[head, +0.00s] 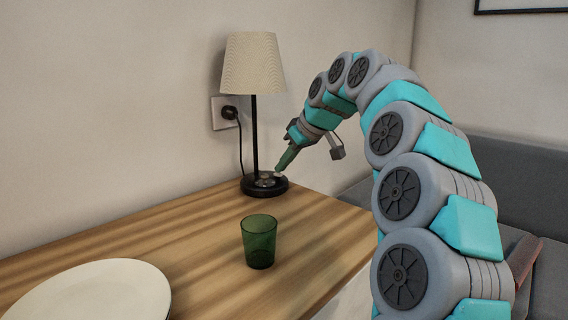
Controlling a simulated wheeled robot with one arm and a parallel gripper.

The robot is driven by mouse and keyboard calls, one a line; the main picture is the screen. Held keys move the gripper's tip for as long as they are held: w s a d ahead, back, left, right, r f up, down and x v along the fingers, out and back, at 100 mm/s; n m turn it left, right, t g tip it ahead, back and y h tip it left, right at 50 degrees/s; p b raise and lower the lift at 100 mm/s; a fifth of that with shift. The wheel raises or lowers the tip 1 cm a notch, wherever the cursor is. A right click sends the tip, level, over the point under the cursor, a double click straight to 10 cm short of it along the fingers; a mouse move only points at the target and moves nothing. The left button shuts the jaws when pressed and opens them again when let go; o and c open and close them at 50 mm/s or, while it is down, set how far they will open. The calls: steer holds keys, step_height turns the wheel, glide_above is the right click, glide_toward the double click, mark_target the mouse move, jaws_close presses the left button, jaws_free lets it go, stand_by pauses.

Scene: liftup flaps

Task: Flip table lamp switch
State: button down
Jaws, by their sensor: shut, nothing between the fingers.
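The table lamp (252,62) has a cream shade on a thin black pole and stands at the back of the wooden table. Its round black base (265,188) carries what looks like a small switch (266,180), too small to make out clearly. The shade shows no clear glow. My gripper (279,171) reaches in from the right, pointing down and left, with its shut fingertips just above the right part of the base. I cannot tell whether the tips touch the base or switch.
A green glass (259,242) stands on the wooden table (190,240) in front of the lamp. A white plate (95,292) lies at the front left. The lamp's cord runs to a wall socket (224,113). A grey sofa (510,170) is at the right.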

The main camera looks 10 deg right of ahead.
mark_target(284, 178)
steer(key=shift+s+f+b, duration=0.2)
steer(key=shift+f+b, duration=0.35)
steer(key=shift+b, duration=0.3)
steer(key=shift+d+r+t, duration=0.1)
steer(key=shift+r+t, duration=0.15)
steer(key=shift+t, duration=0.05)
steer(key=shift+w+p, duration=0.2)
steer(key=shift+p, duration=0.15)
steer(key=shift+w+a+r+p, duration=0.3)
steer(key=shift+w+a+p, duration=0.05)
steer(key=shift+w+a, duration=0.15)
steer(key=shift+r, duration=0.15)
steer(key=shift+s+r, duration=0.1)
steer(key=shift+r, duration=0.2)
steer(key=r, duration=0.1)
steer(key=r+p, duration=0.1)
steer(key=d+r, duration=0.1)
steer(key=r, duration=0.1)
steer(key=shift+s+p, duration=0.3)
steer(key=shift+p, duration=0.05)
steer(key=s+d+f+v, duration=0.1)
steer(key=v, duration=0.7)
steer(key=shift+s+b, duration=0.3)
steer(key=shift+s, duration=0.05)
